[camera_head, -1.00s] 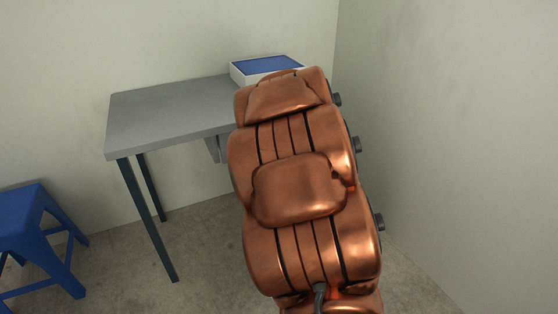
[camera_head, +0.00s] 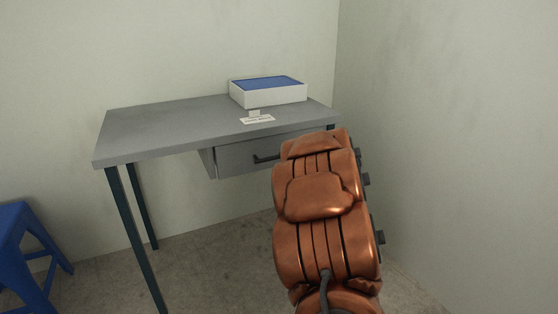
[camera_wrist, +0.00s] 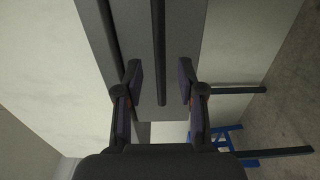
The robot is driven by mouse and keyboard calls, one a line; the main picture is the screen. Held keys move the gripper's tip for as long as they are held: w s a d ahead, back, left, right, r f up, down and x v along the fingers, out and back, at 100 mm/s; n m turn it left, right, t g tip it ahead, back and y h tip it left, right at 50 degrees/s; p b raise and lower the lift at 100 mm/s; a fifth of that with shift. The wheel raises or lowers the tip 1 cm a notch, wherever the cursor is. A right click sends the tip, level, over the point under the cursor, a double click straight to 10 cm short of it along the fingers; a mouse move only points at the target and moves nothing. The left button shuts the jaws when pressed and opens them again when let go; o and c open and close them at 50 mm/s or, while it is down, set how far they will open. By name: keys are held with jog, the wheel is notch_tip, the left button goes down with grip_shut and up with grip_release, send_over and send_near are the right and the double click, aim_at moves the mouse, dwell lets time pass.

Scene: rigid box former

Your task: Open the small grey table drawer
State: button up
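The small grey drawer (camera_head: 235,160) hangs under the front of the grey table (camera_head: 150,128), and its left side shows. A dark bar handle (camera_head: 265,158) is on its front; the right part is hidden behind my copper-coloured arm. I cannot tell whether the drawer is fully closed. In the wrist view my gripper (camera_wrist: 159,82) is open, with a finger on each side of the dark handle (camera_wrist: 158,50) and visible gaps to it. The drawer front (camera_wrist: 183,35) shows behind the handle. The head view hides the gripper behind my arm.
A white box with a blue top (camera_head: 268,92) and a small white card (camera_head: 257,119) are on the table. A blue stool (camera_head: 25,255) stands at the left. A wall (camera_head: 440,130) is close on the right. The floor before the table is clear.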

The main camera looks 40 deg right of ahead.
aim_at(279, 157)
jog(key=shift+b+x, duration=0.6)
jog(key=shift+x, duration=1.9)
jog(key=shift+c, duration=0.3)
grip_shut()
